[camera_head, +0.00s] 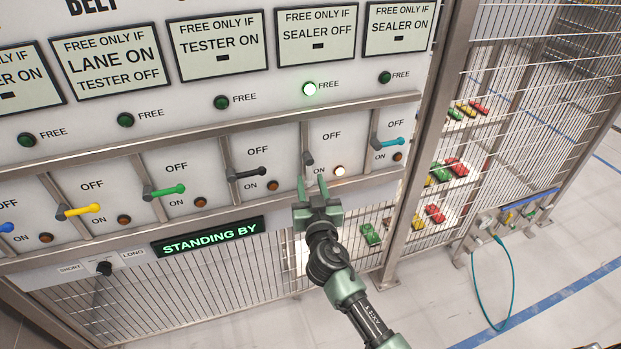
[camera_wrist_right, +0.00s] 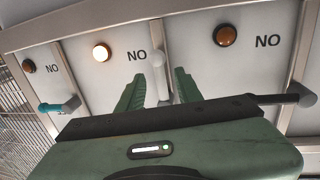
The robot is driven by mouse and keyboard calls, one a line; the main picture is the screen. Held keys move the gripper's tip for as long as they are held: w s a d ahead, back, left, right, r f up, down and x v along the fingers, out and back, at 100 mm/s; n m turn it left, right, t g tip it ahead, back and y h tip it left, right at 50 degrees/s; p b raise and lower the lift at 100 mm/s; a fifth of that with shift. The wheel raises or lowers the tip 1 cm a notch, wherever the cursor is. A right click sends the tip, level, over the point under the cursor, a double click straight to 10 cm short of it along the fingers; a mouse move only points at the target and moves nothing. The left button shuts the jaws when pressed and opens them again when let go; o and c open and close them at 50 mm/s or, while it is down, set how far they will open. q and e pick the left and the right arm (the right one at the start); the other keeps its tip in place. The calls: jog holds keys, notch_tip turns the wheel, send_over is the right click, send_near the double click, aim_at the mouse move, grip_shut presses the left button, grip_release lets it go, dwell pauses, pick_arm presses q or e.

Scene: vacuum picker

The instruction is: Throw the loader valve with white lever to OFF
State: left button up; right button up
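The white lever (camera_wrist_right: 157,58) shows in the right wrist view between the two fingers of my right gripper (camera_wrist_right: 158,92), its knob pointing toward the camera. In the head view its grey pivot (camera_head: 308,159) shows in the slot beside OFF, and the handle is partly hidden by the gripper. My right gripper (camera_head: 313,186) is open around the lever, with a visible gap on each side. The ON lamp (camera_head: 340,171) beside this lever is lit, and the FREE lamp (camera_head: 309,89) above it glows. The sign (camera_head: 317,33) above reads FREE ONLY IF SEALER OFF. My left gripper is not in view.
A black lever (camera_head: 248,173) and a teal lever (camera_head: 389,143) flank the white one; green (camera_head: 165,190) and yellow (camera_head: 82,210) levers lie farther left. A metal rail (camera_head: 220,133) runs above the levers. Mesh fencing (camera_head: 430,215) stands right.

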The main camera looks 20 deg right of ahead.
jog(key=shift+w+d, duration=0.1)
jog(key=shift+w, duration=0.45)
jog(key=shift+c, duration=0.3)
grip_shut()
dwell(0.8)
